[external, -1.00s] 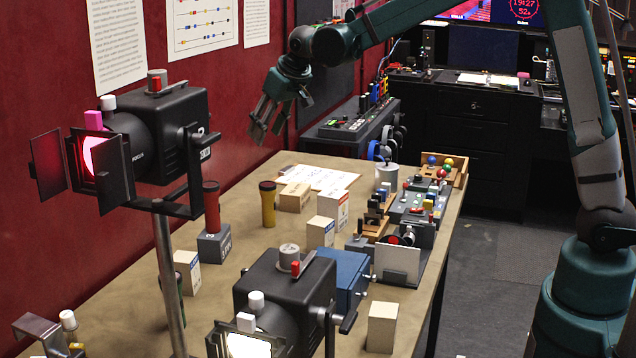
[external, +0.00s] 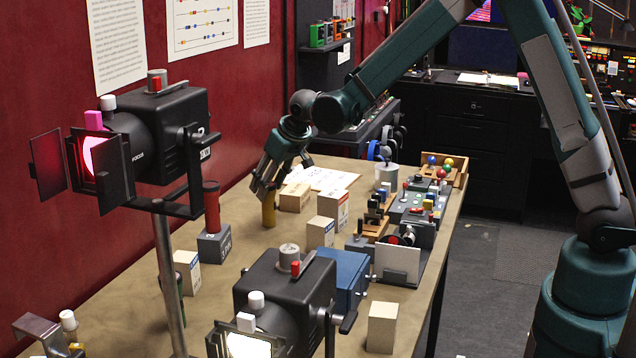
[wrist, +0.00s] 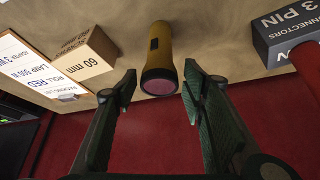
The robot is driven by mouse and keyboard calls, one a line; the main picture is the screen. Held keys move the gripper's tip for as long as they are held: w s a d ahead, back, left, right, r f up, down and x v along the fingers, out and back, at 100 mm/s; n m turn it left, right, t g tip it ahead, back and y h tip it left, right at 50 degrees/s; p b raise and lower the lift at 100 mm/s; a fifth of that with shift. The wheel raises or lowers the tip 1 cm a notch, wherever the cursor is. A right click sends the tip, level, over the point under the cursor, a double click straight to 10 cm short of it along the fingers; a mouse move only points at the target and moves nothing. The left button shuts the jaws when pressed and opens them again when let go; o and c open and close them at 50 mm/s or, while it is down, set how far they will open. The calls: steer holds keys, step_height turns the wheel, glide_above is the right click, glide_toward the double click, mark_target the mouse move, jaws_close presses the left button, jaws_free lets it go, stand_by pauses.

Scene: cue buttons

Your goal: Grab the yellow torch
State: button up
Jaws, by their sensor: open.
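The yellow torch (external: 268,212) stands upright on the table in the external view; its upper part is hidden by my gripper. In the wrist view the yellow torch (wrist: 160,60) lies in line with the gap between the fingers, with its dark-rimmed, reddish lens end toward me. My gripper (external: 264,190) is open at the torch's top. In the wrist view the open fingers (wrist: 160,82) are on either side of the lens end, with space on both sides and nothing held.
A red torch (external: 211,207) stands on a grey box (external: 213,244) to the left. A cardboard box (external: 294,197) is close on the right, with a white sheet (external: 335,178) behind it. A stage lamp (external: 165,130) rises at the left front. Bare table lies in front of the torch.

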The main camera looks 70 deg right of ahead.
steer(key=shift+x, duration=1.3)
steer(key=shift+f, duration=0.2)
steer(key=shift+x, duration=2.45)
steer(key=c, duration=1.2)
